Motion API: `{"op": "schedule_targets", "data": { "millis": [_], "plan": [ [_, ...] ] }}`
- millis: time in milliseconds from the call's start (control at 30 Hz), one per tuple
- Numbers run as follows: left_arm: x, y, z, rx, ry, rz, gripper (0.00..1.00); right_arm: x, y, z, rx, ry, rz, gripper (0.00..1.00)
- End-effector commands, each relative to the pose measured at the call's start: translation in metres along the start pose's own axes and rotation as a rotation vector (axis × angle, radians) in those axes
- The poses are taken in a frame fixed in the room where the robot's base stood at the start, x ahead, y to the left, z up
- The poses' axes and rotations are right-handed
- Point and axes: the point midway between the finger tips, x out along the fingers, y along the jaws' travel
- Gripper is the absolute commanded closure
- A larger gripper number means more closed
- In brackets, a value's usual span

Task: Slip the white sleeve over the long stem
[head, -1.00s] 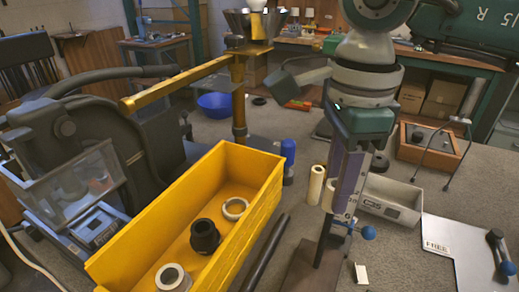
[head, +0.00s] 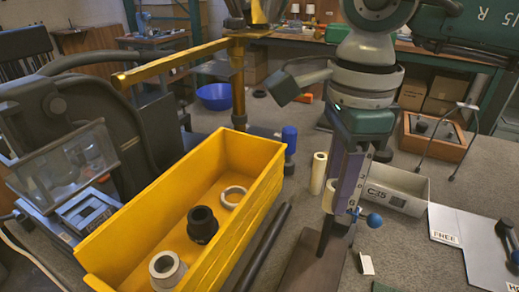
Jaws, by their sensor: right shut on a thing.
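My right gripper (head: 343,203) points down at the middle right, shut on a small pale piece that I take for the white sleeve (head: 341,215). Its fingers hide much of it. A blue ball knob (head: 374,220) shows just to the right. A dark upright bar (head: 325,236), which looks like the long stem, shows below and left of the fingertips, above a brown board (head: 307,268). I cannot tell whether the sleeve is around the stem or beside it. My left gripper is not in view.
A yellow bin (head: 128,250) holds a black collar (head: 203,225) and pale rings. A black rod (head: 265,246) lies beside it. A cream tube (head: 318,172) stands behind my right gripper. A grey C35 box (head: 402,190) and white panel (head: 445,227) are to the right.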

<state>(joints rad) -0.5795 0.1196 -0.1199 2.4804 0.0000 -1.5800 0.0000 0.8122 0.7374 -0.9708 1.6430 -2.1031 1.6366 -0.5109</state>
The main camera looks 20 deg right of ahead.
Motion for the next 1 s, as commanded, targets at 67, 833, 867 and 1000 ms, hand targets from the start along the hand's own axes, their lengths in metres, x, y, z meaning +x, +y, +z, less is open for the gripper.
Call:
{"op": "schedule_targets", "data": {
  "millis": [67,833,867,1000],
  "plan": [
    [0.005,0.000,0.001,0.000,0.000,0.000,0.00,0.005,0.000,0.000,0.000,0.000,0.000,1.00],
    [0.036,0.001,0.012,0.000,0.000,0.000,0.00,0.039,0.000,0.000,0.001,0.000,0.000,1.00],
    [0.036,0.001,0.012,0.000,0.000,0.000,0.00,0.039,0.000,0.000,0.000,0.000,0.000,1.00],
    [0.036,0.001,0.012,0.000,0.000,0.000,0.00,0.039,0.000,0.000,0.000,0.000,0.000,1.00]
  ]
}}
